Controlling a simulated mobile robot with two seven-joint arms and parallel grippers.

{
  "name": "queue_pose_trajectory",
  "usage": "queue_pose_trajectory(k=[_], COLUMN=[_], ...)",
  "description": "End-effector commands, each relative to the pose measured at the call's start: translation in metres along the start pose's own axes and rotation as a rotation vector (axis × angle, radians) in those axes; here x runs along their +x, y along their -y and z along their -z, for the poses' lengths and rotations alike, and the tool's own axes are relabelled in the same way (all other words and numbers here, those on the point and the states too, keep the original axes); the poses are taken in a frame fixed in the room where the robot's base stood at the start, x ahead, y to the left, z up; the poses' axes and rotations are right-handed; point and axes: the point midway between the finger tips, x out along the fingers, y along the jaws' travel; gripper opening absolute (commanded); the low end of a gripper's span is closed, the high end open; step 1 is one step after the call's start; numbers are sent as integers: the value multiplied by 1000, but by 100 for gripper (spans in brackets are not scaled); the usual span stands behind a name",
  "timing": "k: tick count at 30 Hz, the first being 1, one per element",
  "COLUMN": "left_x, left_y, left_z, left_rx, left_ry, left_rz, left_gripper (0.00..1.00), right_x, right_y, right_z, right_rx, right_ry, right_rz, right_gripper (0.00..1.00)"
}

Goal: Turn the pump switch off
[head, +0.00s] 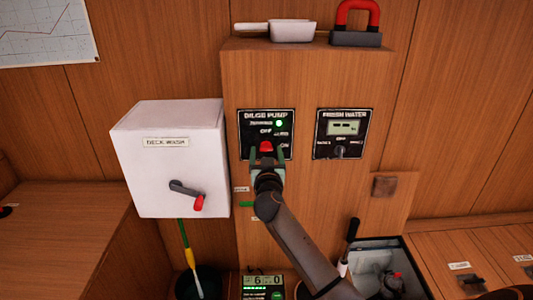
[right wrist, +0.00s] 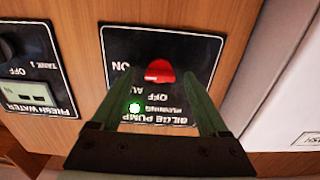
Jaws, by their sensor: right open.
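The bilge pump panel (head: 246,126) is a black plate on the wooden cabinet front, with a lit green lamp (head: 279,123) and the labels OFF, AUTO and ON. Its red switch knob (head: 266,147) sits low on the panel, and it also shows in the right wrist view (right wrist: 159,71). My right gripper (head: 267,160) is open in front of the panel. In the right wrist view, its green fingers (right wrist: 162,80) stand on either side of the knob, with a gap to each side. Whether they touch the panel is unclear. My left gripper is out of view.
A fresh water panel (head: 325,147) with a display and black knob is to the right. A white deck wash box (head: 140,185) with a red-tipped lever juts out at left. A scoop (head: 291,31) and red-handled object (head: 357,22) sit on top.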

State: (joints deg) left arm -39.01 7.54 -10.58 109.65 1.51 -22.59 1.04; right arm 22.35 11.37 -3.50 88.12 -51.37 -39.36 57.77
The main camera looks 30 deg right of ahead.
Motion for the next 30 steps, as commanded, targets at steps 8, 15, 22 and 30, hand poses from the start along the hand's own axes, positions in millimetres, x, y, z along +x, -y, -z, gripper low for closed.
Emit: queue_pose_trajectory(k=[8,15,22,30], left_x=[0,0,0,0], left_y=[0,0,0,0], left_z=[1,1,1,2], left_rx=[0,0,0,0], left_ry=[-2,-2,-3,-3], left_rz=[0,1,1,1], left_gripper=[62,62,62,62], right_x=[0,0,0,0], right_y=[0,0,0,0], right_z=[0,0,0,0], right_rx=[-1,-1,-1,-4], right_ry=[0,0,0,0], right_rz=[0,0,0,0], right_gripper=[62,35,9,0])
